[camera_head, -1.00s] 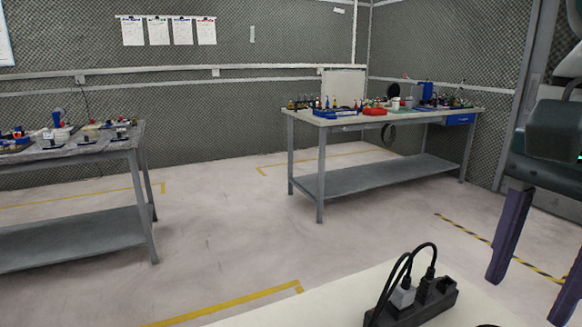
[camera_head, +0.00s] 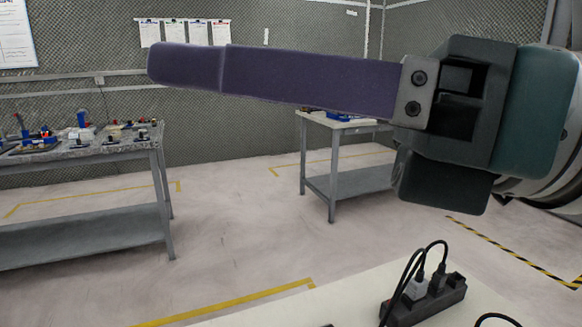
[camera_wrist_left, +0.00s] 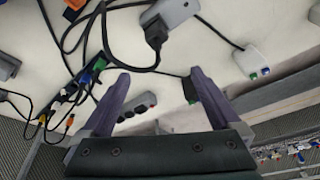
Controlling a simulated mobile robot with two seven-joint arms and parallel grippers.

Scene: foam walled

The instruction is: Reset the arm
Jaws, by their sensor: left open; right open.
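My right arm and gripper (camera_head: 185,64) reach in from the right across the upper part of the head view. One long purple finger shows side-on, pointing left, and the other is not clearly seen. No object is seen in it. My left gripper (camera_wrist_left: 160,78) shows in the left wrist view, its two purple fingers spread apart above a pale table top (camera_wrist_left: 215,45). A dark socket strip (camera_wrist_left: 138,106) shows between and beyond the fingers, and nothing is seen gripped. The left gripper is out of the head view.
A black power strip (camera_head: 428,300) with plugged cables lies on the near table (camera_head: 345,305). Workbenches stand at the left (camera_head: 80,233) and further back (camera_head: 350,182), with clear floor between. Cables and connectors (camera_wrist_left: 98,66) clutter the left wrist view.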

